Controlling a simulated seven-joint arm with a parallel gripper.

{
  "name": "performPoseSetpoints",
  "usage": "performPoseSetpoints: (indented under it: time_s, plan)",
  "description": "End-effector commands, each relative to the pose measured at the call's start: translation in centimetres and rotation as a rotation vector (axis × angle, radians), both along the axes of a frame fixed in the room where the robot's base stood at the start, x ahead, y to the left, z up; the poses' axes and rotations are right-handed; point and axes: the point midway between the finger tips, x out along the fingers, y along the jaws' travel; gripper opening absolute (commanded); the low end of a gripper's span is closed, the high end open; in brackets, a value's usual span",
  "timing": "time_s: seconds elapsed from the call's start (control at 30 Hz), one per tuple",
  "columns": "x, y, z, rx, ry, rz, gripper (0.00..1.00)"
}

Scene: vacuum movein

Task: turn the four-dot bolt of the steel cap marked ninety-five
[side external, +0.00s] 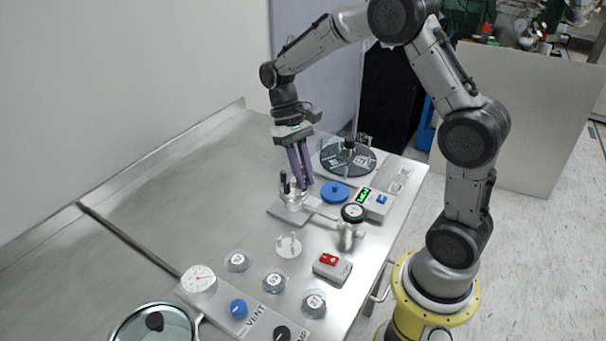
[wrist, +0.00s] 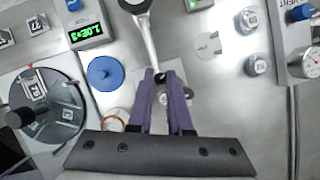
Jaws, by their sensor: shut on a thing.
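My gripper (side external: 305,187) has purple fingers pointing down at a small steel fitting (side external: 293,199) on a pale base plate. In the wrist view, the two fingertips (wrist: 160,72) are close together, with a small dark bolt (wrist: 160,79) between them. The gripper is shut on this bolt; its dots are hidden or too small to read. A black upright piece (side external: 284,184) stands just left of the fingers in the side view. I cannot read a ninety-five marking on the steel beneath the fingers, which partly hide it.
Several marked steel caps (side external: 237,261) and a red-switch box (side external: 332,267) are in front.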

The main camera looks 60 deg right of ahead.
Motion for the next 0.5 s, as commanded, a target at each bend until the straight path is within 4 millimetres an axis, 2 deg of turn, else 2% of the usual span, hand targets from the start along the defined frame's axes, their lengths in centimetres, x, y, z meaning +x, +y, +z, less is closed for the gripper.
performPoseSetpoints:
  time_s: [0.5]
  plan:
    - [-0.12,-0.32,0.01,0.0,-0.004,-0.459,0.0]
